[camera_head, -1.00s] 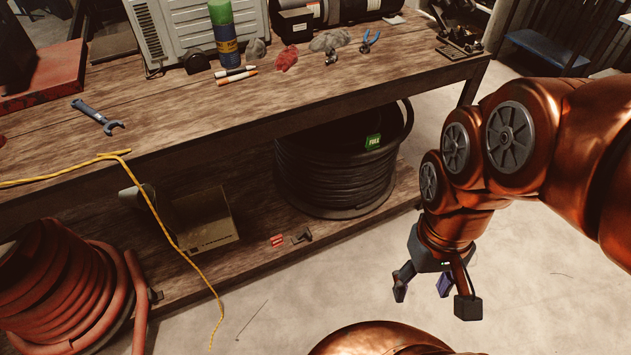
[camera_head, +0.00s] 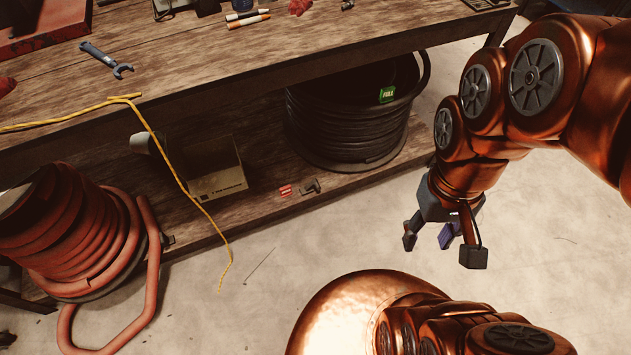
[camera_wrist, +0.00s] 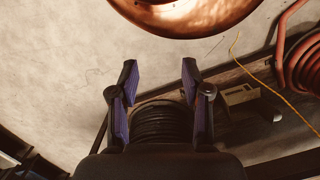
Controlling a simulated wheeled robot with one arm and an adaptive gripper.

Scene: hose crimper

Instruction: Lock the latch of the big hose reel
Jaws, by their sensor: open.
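A reel of thick red hose (camera_head: 72,235) stands at the left below the workbench, with a loop of hose hanging off its right side. A reel of black hose (camera_head: 345,125) with a small green tag (camera_head: 387,94) sits on the lower shelf. I cannot make out a latch on either reel. My gripper (camera_head: 440,242) is open and empty, pointing down over the floor to the right of the black reel. In the wrist view, my gripper (camera_wrist: 159,82) has its fingers apart, with the black hose (camera_wrist: 160,124) behind them and the red hose (camera_wrist: 303,64) at the right edge.
The wooden workbench (camera_head: 190,75) holds a blue wrench (camera_head: 106,60) and two markers. A yellow cord (camera_head: 172,170) hangs over its front edge. A cardboard box (camera_head: 217,180) and small red and dark pieces lie on the lower shelf.

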